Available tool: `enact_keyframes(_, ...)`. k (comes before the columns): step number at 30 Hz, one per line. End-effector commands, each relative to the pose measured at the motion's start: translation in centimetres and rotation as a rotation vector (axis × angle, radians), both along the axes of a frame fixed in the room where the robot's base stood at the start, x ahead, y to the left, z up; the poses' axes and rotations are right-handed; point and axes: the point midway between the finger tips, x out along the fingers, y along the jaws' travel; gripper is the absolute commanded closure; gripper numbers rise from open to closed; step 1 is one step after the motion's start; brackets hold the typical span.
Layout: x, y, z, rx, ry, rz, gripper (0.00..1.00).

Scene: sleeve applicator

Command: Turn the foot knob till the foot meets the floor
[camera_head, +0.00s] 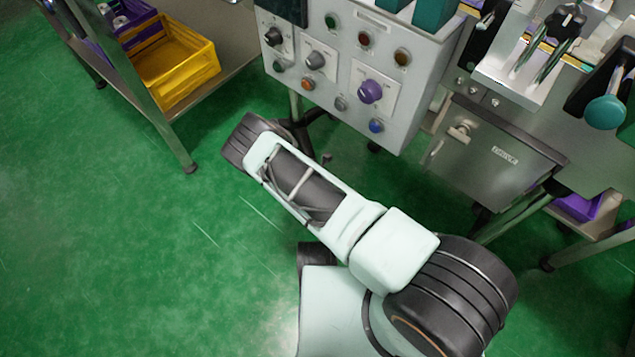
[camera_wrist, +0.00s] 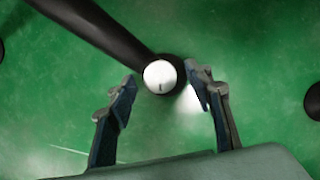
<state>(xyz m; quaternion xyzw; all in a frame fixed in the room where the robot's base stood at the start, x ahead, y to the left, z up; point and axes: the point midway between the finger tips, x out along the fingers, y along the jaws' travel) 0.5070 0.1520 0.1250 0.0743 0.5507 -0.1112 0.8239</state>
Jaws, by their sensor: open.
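The foot knob (camera_wrist: 160,77) is a white round cap with a small dark mark, seen from above in the wrist view. It sits at the end of a dark leg (camera_wrist: 105,30) that comes from the upper left. My gripper (camera_wrist: 161,79) is open, with one fingertip on each side of the knob. Narrow gaps show between the fingertips and the knob. The foot under the knob is hidden, and I cannot tell whether it touches the floor. In the head view my arm hides the gripper and this knob.
A grey control panel (camera_head: 335,85) with several knobs and buttons stands above dark legs. A metal table with a yellow bin (camera_head: 178,65) is on the left, and a steel cabinet (camera_head: 490,150) on the right. Green floor (camera_head: 90,230) is clear at left.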

Motion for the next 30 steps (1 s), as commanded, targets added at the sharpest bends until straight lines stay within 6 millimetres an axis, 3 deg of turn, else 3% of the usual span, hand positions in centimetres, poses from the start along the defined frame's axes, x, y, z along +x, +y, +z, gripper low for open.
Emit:
enact_keyframes(18,-3.6,1.1,9.2,0.000,-0.001,0.000,0.53)
enact_keyframes(30,-4.1,1.1,10.4,0.000,0.000,0.000,0.53)
